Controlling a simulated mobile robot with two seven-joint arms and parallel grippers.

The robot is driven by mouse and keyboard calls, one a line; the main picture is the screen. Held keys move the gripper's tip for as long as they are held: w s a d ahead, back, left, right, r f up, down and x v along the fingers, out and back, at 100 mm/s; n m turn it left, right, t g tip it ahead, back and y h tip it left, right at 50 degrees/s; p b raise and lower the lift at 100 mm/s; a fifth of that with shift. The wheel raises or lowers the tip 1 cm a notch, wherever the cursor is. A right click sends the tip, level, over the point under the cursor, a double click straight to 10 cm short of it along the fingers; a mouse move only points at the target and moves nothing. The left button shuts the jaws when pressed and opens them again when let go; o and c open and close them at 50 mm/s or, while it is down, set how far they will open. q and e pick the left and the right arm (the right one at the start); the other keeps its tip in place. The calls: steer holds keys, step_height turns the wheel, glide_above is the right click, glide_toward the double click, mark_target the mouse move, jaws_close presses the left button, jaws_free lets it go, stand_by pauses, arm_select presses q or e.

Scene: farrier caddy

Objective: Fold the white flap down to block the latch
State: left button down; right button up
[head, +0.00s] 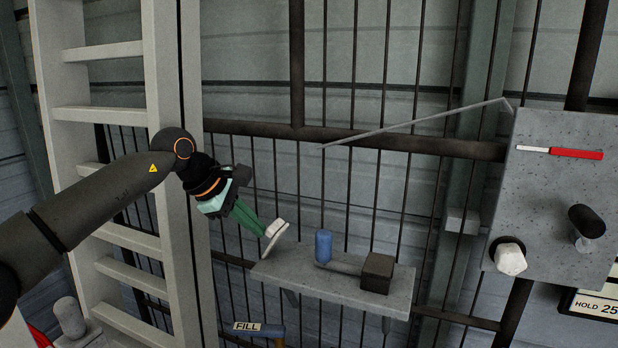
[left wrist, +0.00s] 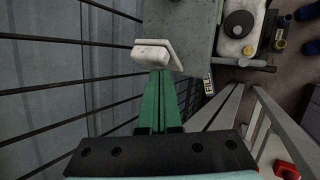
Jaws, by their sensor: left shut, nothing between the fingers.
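On the grey speckled panel (head: 545,215) at the right of the head view is a thin horizontal strip with a white left part (head: 532,149) and a red right part (head: 577,153). No latch is clearly recognizable. My left gripper (head: 275,233) is shut and empty, well left of the panel. My right gripper is not in view.
A grey shelf (head: 330,283) below and right of my left gripper carries a blue-handled tool (head: 323,246) with a dark block (head: 377,272). A thin rod (head: 420,124) slants up to the panel. A ladder (head: 162,150) stands left, before dark bars.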

mark_target(275, 233)
arm_select(q)
steer(key=shift+d, duration=0.15)
steer(key=shift+s+d, duration=0.25)
steer(key=shift+d, duration=0.35)
steer(key=shift+s+d+f+b, duration=0.15)
steer(key=shift+s+d+b, duration=0.1)
steer(key=shift+d+b, duration=0.25)
stand_by(0.3)
steer(key=shift+d, duration=0.15)
steer(key=shift+s+d+f, duration=0.25)
steer(key=shift+d, duration=0.3)
